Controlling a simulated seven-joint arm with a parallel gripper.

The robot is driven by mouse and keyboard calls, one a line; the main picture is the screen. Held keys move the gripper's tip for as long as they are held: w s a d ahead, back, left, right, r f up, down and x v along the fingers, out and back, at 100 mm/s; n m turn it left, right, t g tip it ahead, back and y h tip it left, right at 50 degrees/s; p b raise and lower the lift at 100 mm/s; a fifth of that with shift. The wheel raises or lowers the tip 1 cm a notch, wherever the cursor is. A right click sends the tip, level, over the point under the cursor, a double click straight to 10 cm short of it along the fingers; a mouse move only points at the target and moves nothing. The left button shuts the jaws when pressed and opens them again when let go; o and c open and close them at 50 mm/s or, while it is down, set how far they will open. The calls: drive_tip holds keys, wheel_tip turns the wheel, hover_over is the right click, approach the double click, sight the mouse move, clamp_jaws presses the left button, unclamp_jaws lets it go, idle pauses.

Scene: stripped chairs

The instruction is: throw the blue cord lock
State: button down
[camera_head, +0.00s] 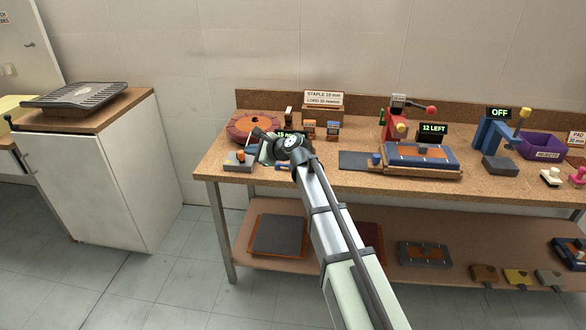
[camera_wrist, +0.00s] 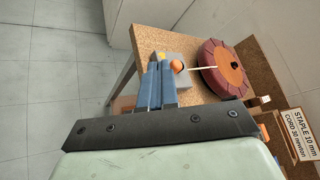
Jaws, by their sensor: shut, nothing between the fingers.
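My gripper (camera_head: 266,150) is over the left end of the workbench, its fingers shut and empty. In the wrist view the shut blue-grey fingers (camera_wrist: 160,68) point at a small grey box (camera_wrist: 181,48) with an orange knob (camera_wrist: 178,65) and a yellow part. They overlap the box in the picture; I cannot tell whether they touch it. A pale cord (camera_wrist: 203,68) runs from the box to a dark red reel (camera_wrist: 222,70). In the head view the grey box (camera_head: 238,162) sits left of my gripper. I cannot clearly identify the blue cord lock; my fingers may hide it.
Behind my gripper stand the reel (camera_head: 250,127) and a staple and cord sign (camera_head: 324,98). To the right are a blue-topped fixture (camera_head: 420,155), a red press (camera_head: 396,125), a blue press (camera_head: 492,135) and a purple bin (camera_head: 541,144). A dark mat (camera_head: 357,161) lies between.

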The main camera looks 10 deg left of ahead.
drive_tip(key=w+d+f+t+h, duration=0.1)
drive_tip(key=d+f+h, duration=0.2)
drive_tip(key=d+h, duration=0.3)
drive_tip(key=w+d+f+h, duration=0.1)
drive_tip(key=d+f+h, duration=0.25)
drive_tip(key=d, duration=0.45)
drive_tip(key=shift+h, duration=0.25)
drive_tip(key=x, duration=0.9)
drive_tip(key=shift+w+a+f, duration=0.1)
drive_tip(key=shift+w+a, duration=0.05)
drive_tip(key=shift+w, duration=0.4)
drive_tip(key=shift+w+a+f, duration=0.1)
drive_tip(key=shift+w+a, duration=0.1)
drive_tip(key=shift+w, duration=0.85)
drive_tip(key=shift+w+a+f, duration=0.1)
drive_tip(key=shift+w+f, duration=0.05)
drive_tip(key=shift+w, duration=0.45)
